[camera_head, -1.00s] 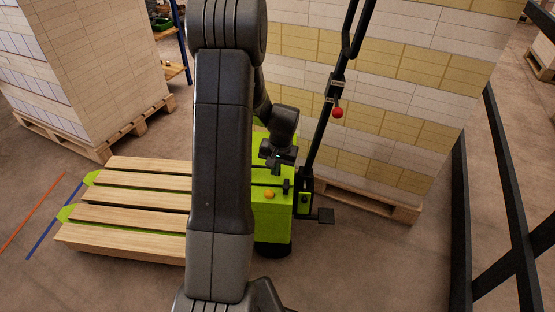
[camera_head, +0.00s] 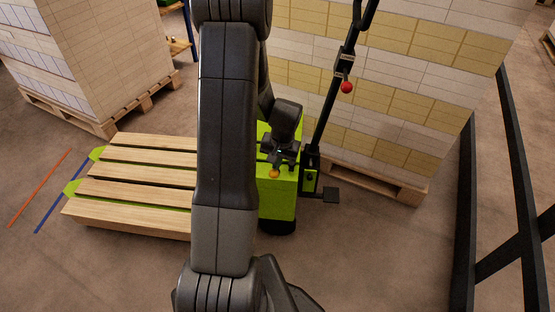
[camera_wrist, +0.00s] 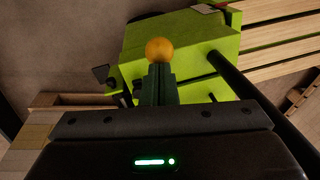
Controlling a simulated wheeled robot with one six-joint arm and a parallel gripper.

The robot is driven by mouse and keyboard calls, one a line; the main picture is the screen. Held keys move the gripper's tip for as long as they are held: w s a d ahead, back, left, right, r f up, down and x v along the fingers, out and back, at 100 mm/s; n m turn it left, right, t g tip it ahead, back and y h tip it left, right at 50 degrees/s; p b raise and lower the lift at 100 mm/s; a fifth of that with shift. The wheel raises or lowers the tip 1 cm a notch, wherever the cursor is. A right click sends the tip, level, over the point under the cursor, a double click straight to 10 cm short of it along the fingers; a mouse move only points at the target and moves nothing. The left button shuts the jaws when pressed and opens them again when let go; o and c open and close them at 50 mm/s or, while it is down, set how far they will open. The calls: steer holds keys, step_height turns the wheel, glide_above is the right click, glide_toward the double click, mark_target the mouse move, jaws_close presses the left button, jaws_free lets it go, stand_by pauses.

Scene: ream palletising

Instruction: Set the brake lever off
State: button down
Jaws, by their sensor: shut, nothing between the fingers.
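A lime-green pallet truck body (camera_head: 279,203) carries an orange knob (camera_head: 274,173) on its top. I take the knob as the end of the brake lever; the lever's stem is hidden. My gripper (camera_head: 279,155) is over the truck body, just behind the knob in the head view. In the wrist view the orange knob (camera_wrist: 159,49) shows right at the tips of my shut fingers (camera_wrist: 158,72). The fingers are empty. I cannot tell whether they touch the knob.
The truck's dark tiller (camera_head: 327,110) with a red ball (camera_head: 347,87) rises right of my gripper. Wooden slats (camera_head: 140,187) lie over the truck's forks at left. A tall ream stack (camera_head: 400,80) stands behind, another stack (camera_head: 90,50) at back left. A dark frame (camera_head: 465,210) stands at right.

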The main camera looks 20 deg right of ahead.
steer(key=shift+s+a+f, duration=0.15)
steer(key=shift+s+f, duration=0.1)
steer(key=shift+s, duration=0.1)
step_height(320, 180, up, 14)
steer(key=d+p, duration=0.2)
steer(key=p, duration=0.2)
steer(key=shift+w+d+f, duration=0.15)
steer(key=shift+d+f, duration=0.05)
steer(key=shift+d, duration=0.1)
stand_by(0.3)
steer(key=shift+f, duration=0.1)
